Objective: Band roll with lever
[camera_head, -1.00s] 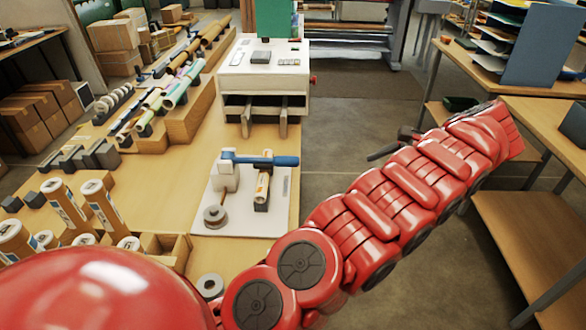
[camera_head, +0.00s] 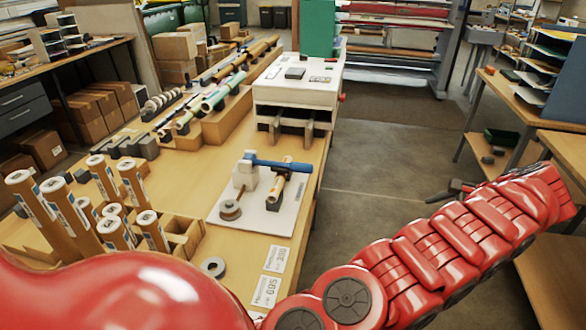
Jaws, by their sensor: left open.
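The banding fixture sits on a white base plate (camera_head: 278,222) on the wooden table. Its blue lever (camera_head: 285,166) extends right from a white post (camera_head: 247,176). Under the lever, a tan roll (camera_head: 281,184) with a label rests on a dark support; I cannot tell whether the lever touches it. A grey-brown band spool (camera_head: 230,211) lies at the plate's near left. My left gripper (camera_head: 432,197), dark and small, is open over the floor, right of the fixture and well apart from it. Nothing shows between its fingers. My right gripper is not in view.
Upright cardboard rolls (camera_head: 104,180) stand at the table's left. A white machine (camera_head: 300,88) stands behind the fixture. Floor (camera_head: 380,150) is clear between the table and the right-hand benches.

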